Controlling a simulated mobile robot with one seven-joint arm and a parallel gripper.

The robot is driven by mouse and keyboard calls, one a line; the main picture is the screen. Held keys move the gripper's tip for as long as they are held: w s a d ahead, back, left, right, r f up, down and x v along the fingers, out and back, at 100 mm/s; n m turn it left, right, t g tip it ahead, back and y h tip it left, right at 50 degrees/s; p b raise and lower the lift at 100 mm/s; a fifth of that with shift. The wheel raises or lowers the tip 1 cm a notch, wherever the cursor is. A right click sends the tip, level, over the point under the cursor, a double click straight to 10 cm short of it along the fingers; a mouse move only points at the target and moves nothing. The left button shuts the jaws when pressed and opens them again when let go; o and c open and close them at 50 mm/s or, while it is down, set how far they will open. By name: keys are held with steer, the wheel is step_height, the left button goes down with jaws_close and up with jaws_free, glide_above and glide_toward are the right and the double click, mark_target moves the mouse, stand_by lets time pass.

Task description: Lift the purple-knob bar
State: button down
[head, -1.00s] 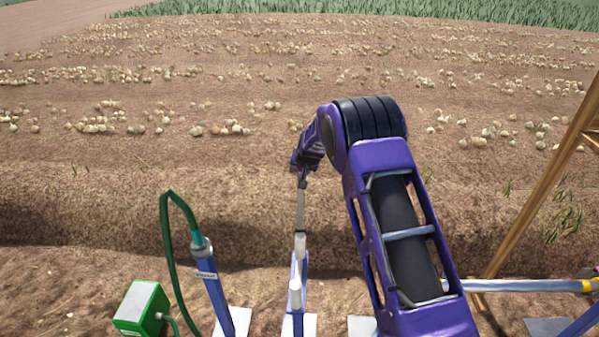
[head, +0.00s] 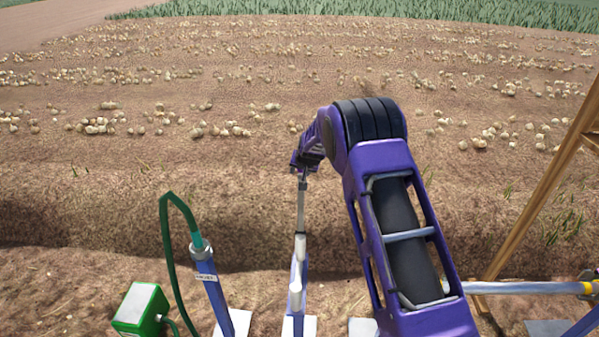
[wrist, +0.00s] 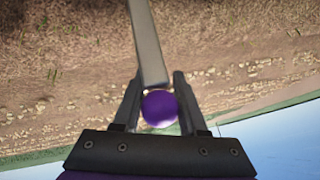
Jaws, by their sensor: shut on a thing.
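The purple knob (wrist: 159,108) shows in the wrist view between the two fingers of my gripper (wrist: 157,100), at the end of a grey bar (wrist: 146,45). My gripper is shut on the knob. In the head view the bar (head: 301,212) stands nearly upright on a post with white fittings (head: 296,275) at the bottom centre. My gripper (head: 303,172) is at the bar's top end, and the knob is hidden there by my gripper.
To the left stand a blue post (head: 212,292) with a green hose (head: 165,240) and a green box (head: 141,307). A wooden beam (head: 540,200) and a silver horizontal pipe (head: 530,287) are at the right. A soil field with scattered onions lies beyond.

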steer(key=shift+s+d+f, duration=0.2)
steer(key=shift+s+f, duration=0.05)
steer(key=shift+f, duration=0.35)
steer(key=shift+c, duration=2.3)
jaws_free()
steer(key=shift+w, duration=0.15)
steer(key=shift+r, duration=0.25)
steer(key=shift+r, duration=0.45)
steer(key=v, duration=1.6)
steer(key=shift+s+p, duration=0.3)
steer(key=shift+d+r, duration=0.1)
